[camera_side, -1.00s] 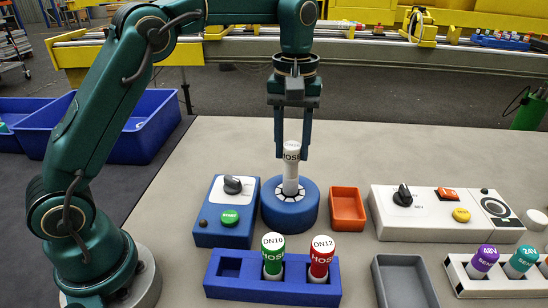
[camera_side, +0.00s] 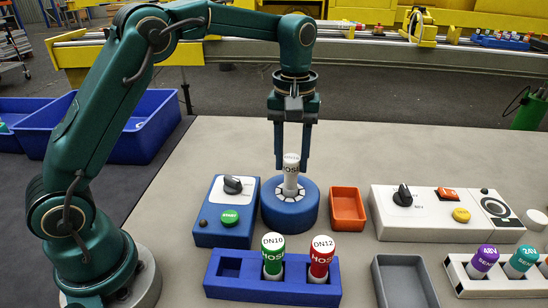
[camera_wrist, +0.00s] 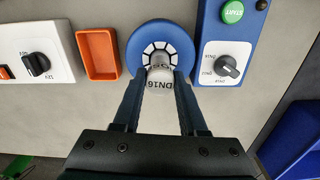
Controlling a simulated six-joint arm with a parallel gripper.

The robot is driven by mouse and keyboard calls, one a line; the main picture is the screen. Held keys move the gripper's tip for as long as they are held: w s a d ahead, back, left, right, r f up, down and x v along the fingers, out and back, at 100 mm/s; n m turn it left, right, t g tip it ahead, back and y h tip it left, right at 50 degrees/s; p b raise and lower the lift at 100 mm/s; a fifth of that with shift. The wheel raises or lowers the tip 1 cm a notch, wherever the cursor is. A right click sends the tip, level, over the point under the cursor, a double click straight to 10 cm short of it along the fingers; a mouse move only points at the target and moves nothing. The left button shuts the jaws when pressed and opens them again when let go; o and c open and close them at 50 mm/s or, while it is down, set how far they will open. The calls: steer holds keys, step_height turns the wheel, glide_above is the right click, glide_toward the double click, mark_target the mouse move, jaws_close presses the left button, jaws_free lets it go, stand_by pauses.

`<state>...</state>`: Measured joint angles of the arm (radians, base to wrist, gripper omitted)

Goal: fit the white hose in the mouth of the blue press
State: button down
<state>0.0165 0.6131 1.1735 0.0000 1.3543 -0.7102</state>
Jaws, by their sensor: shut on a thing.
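The white hose (camera_side: 291,176), marked DN16 on its cap in the wrist view (camera_wrist: 160,85), stands upright over the centre of the blue press (camera_side: 304,212). Its lower end appears to be inside the press mouth, within the ring of pale segments (camera_wrist: 151,52). My gripper (camera_side: 292,165) is shut on the hose, with one finger on each side near its upper part. The wrist view shows both fingers (camera_wrist: 160,88) flanking it. The bottom of the hose is hidden inside the mouth.
A blue control box (camera_side: 227,212) with a dial and green START button stands left of the press. An orange tray (camera_side: 347,209) is at its right. A blue rack (camera_side: 272,290) with green and red hoses stands in front. A white control panel (camera_side: 445,213) is farther right.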

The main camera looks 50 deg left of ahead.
steer(key=shift+f, duration=0.65)
steer(key=shift+f, duration=0.4)
steer(key=shift+c, duration=1.8)
jaws_free()
steer(key=shift+r, duration=3.5)
